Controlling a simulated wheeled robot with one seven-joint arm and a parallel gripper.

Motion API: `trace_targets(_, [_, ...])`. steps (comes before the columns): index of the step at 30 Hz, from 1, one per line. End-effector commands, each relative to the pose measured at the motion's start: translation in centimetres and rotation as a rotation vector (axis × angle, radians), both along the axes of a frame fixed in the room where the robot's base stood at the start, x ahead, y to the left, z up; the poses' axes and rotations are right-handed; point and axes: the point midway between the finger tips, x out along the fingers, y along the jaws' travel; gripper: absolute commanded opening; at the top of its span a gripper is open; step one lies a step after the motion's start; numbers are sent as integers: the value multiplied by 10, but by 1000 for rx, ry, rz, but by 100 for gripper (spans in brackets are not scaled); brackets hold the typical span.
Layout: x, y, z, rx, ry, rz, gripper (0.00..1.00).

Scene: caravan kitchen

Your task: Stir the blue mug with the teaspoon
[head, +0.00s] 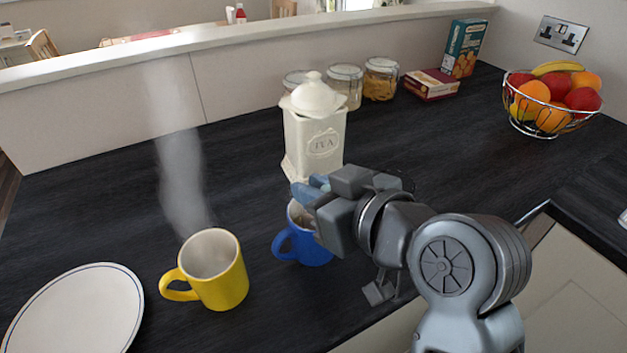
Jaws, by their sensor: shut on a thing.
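The blue mug (303,248) stands upright on the dark worktop, its handle to the left. My gripper (308,193) is right over the mug's rim and hides much of its opening. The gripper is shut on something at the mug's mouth. The teaspoon cannot be made out; the gripper and the mug hide whatever is held. A yellow mug (218,275) stands to the left of the blue mug, apart from it, with steam rising above it.
A white tea canister (314,135) stands close behind the blue mug. A white plate (75,310) lies at the left front. Glass jars (345,85), boxes (432,84) and a wire fruit basket (550,125) are farther back. The worktop (430,150) is clear right of the canister.

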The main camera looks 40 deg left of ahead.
Motion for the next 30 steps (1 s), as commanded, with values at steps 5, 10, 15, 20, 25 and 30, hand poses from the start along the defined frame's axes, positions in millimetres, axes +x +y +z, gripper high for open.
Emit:
trace_targets(5, [6,-10,-1,-1,0,-1,0])
trace_targets(10, [16,-12,0,0,0,-2,0])
trace_targets(15, [24,-6,-1,-1,0,0,0])
trace_targets(20, [27,3,0,0,-1,0,0])
trace_targets(25, [21,12,0,-2,-1,2,0])
trace_targets(30, [11,14,1,-1,0,0,0])
